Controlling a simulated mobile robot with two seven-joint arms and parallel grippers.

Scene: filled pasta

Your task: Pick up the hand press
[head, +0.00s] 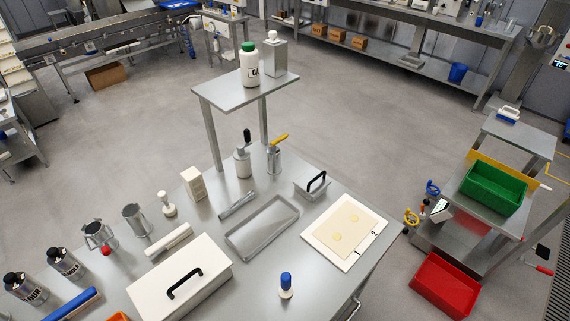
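A small metal block with a black arched handle (308,192), which looks like the hand press, sits on the steel table (210,215). It stands upright behind the white board (318,241) and to the right of the shallow metal tray (236,243). Its handle is uncovered and nothing touches it from above. A stamp with a blue handle (286,283) stands near the table's front. Neither of my grippers is in view.
A white box with a black handle (205,282) fills the front left. Bottles with black and yellow tops (243,160) stand behind the tray, below a raised shelf (226,96). A green bin (493,188) and a red bin (445,283) are at right.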

